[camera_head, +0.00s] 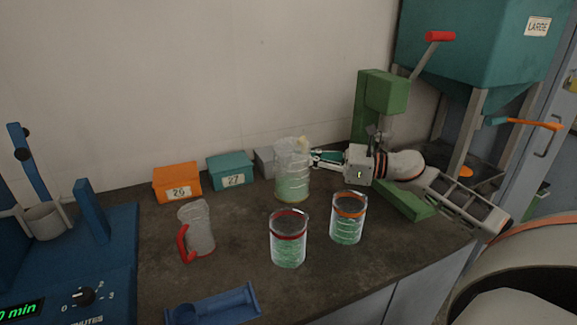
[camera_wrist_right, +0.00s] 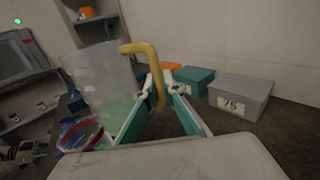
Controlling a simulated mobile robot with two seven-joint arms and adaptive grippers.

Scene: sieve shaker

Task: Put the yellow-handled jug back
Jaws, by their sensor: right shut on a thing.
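The yellow-handled jug (camera_head: 292,177) is a clear, tall jug with green contents in its lower part, standing upright near the back of the bench in the head view. In the right wrist view its cloudy body (camera_wrist_right: 100,82) is at the left and its yellow handle (camera_wrist_right: 148,56) reaches in between my fingers. My right gripper (camera_head: 314,158) is at the jug's right side, shut on the handle. It also shows in the right wrist view (camera_wrist_right: 158,92). I cannot tell whether the jug's base touches the bench. My left gripper is not in view.
A red-banded beaker (camera_head: 288,240) and an orange-banded beaker (camera_head: 347,218) stand in front. A red-handled jug (camera_head: 197,230) is to the left. Orange (camera_head: 177,183), teal (camera_head: 230,170) and grey (camera_head: 265,162) boxes line the wall. A green stand (camera_head: 380,100) is at right.

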